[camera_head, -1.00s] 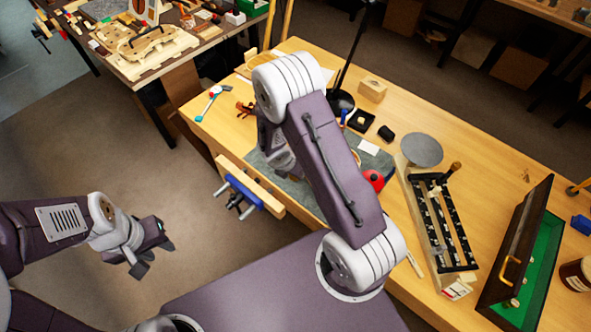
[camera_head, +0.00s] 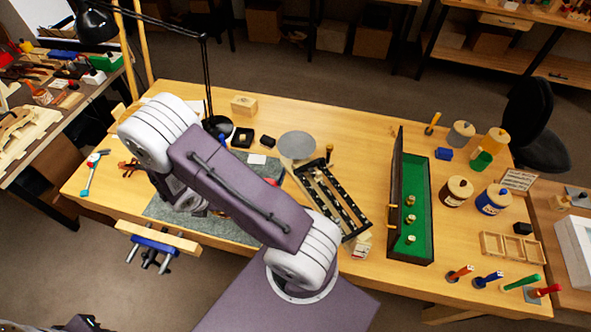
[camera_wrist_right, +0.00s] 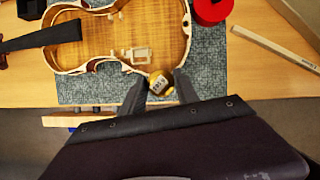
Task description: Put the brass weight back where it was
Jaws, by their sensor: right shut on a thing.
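In the right wrist view, my right gripper (camera_wrist_right: 163,88) is shut on a small brass weight (camera_wrist_right: 168,92) with a pale, dark-marked face. It is at the lower edge of an open violin body (camera_wrist_right: 105,50) on a grey mat; I cannot tell whether the weight touches either. In the head view, my right arm hides this gripper and most of the violin area. Several small brass pieces (camera_head: 410,200) stand in an open green-lined case (camera_head: 420,185) on the bench. Only a dark bit of my left gripper (camera_head: 78,324) shows at the bottom left edge; its jaws are not readable.
A black-railed rack (camera_head: 332,200) and a grey disc (camera_head: 297,145) lie between the mat (camera_head: 160,212) and the case. Jars (camera_head: 493,200), a divided wooden tray (camera_head: 508,249) and coloured-handled tools (camera_head: 487,280) stand right of the case. A red round thing (camera_wrist_right: 212,10) lies beside the violin.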

